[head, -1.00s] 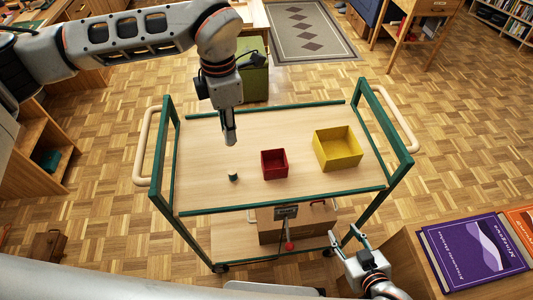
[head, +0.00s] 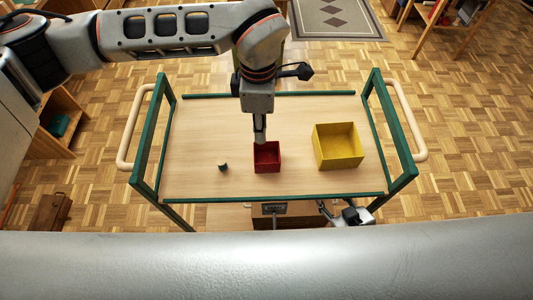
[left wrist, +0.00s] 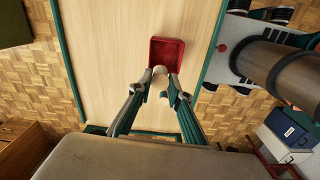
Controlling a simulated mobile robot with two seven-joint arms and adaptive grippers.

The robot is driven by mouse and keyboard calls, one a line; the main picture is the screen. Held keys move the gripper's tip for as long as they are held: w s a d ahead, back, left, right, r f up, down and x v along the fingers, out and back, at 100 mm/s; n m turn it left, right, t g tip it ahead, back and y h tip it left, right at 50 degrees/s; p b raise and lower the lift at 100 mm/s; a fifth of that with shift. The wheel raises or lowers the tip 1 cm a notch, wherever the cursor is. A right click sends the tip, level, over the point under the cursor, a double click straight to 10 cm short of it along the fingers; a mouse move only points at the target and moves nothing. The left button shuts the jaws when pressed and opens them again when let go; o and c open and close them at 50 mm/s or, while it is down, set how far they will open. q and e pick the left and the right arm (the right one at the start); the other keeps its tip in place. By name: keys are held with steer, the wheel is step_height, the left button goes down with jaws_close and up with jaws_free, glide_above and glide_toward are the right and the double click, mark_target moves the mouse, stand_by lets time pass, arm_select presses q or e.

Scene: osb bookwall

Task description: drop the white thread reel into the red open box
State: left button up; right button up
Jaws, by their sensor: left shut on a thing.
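The white thread reel (left wrist: 160,72) shows as a pale round piece between the fingertips of my left gripper (left wrist: 160,80) in the left wrist view. My left gripper (head: 260,138) is shut on it; in the head view the reel is hard to make out. The red open box (head: 267,157) stands on the trolley top, its inside empty as far as I see. The fingertips are over or just behind the box's back rim in the head view. The box also shows in the left wrist view (left wrist: 167,45). My right gripper (head: 338,212) is low beyond the trolley's near edge, its fingers apart, partly hidden.
A small dark green reel (head: 222,167) stands on the trolley top (head: 200,130), left of the red box. A yellow open box (head: 337,147) stands to its right. Green rails (head: 270,199) edge the trolley, with upright end frames and pale handles.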

arm_select(q)
steer(key=shift+f+b, duration=1.15)
steer(key=shift+f, duration=1.7)
steer(key=o, duration=1)
steer(key=shift+c, duration=0.2)
step_height(320, 180, up, 12)
steer(key=shift+r, duration=0.1)
steer(key=shift+s, duration=0.15)
